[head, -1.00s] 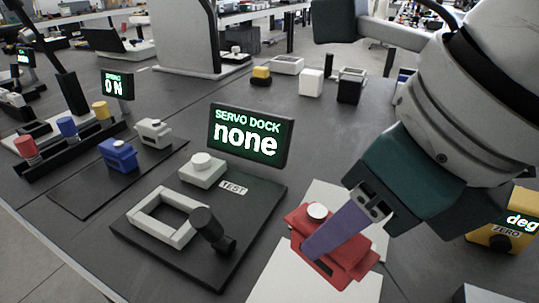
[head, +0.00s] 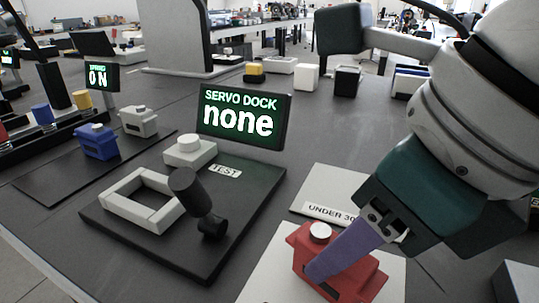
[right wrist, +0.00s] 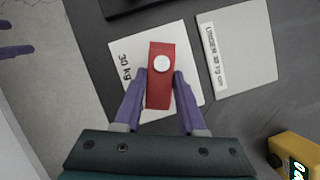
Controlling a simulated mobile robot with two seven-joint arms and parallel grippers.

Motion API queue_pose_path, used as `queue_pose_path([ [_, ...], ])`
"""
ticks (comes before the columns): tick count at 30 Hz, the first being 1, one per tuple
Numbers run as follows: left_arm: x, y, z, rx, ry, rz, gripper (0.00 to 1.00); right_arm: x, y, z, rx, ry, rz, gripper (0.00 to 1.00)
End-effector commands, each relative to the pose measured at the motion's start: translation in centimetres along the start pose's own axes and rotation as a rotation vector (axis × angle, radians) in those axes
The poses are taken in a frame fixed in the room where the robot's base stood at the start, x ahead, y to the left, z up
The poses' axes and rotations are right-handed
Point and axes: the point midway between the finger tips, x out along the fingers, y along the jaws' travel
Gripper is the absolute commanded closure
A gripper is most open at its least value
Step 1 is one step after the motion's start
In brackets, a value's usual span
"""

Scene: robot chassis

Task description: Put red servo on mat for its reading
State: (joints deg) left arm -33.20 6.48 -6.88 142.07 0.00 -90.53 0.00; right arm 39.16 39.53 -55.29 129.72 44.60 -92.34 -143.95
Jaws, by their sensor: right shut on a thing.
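The red servo (head: 303,245), with a round white top, is between the purple fingers of my right gripper (head: 335,263), which is shut on it. The right wrist view shows the servo (right wrist: 160,92) with a finger of the gripper (right wrist: 158,88) on each side. It is over the pale mat marked "30 kg" (right wrist: 192,60), which also shows in the head view (head: 262,278). I cannot tell whether it touches the mat. The mat marked "UNDER 30" (head: 325,180) lies behind it, partly hidden by my arm.
The servo dock (head: 180,255) with a black lever (head: 195,200) stands left of the mats; its screen (head: 242,118) reads "none". A blue servo (head: 97,142) and a grey servo (head: 138,121) sit further left. A yellow device (right wrist: 295,153) is near the right wrist view's lower right corner.

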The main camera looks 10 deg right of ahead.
Motion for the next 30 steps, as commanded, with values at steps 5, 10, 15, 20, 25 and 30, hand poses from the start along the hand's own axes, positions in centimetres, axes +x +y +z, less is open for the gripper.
queue_pose_path([
  [5, 0.1, -0.1, 0.0, 0.003, 0.0, -0.002, 0.3, 0.2, 0.0, -0.1, 0.001, 0.0, 0.0, 0.53],
  [10, 0.1, -0.2, 0.1, 0.008, -0.001, -0.006, 0.3, 0.2, 0.0, -0.1, 0.001, 0.0, 0.0, 0.33],
  [15, 0.1, -0.3, 0.1, 0.01, -0.001, -0.008, 0.3, 0.2, 0.0, -0.1, 0.0, 0.0, 0.0, 0.3],
  [20, -0.1, -0.3, 0.1, 0.01, -0.001, -0.008, 0.3, -0.1, 0.0, 0.1, 0.0, -0.001, 0.0, 0.3],
  [25, -1.3, -0.3, -0.3, 0.01, -0.001, -0.007, 0.3, -2.8, -0.1, 0.3, -0.002, -0.004, -0.003, 0.3],
  [30, -3.1, -0.3, -0.9, 0.008, -0.001, -0.006, 0.3, -7.3, -0.1, 0.3, -0.003, -0.005, -0.004, 0.3],
])
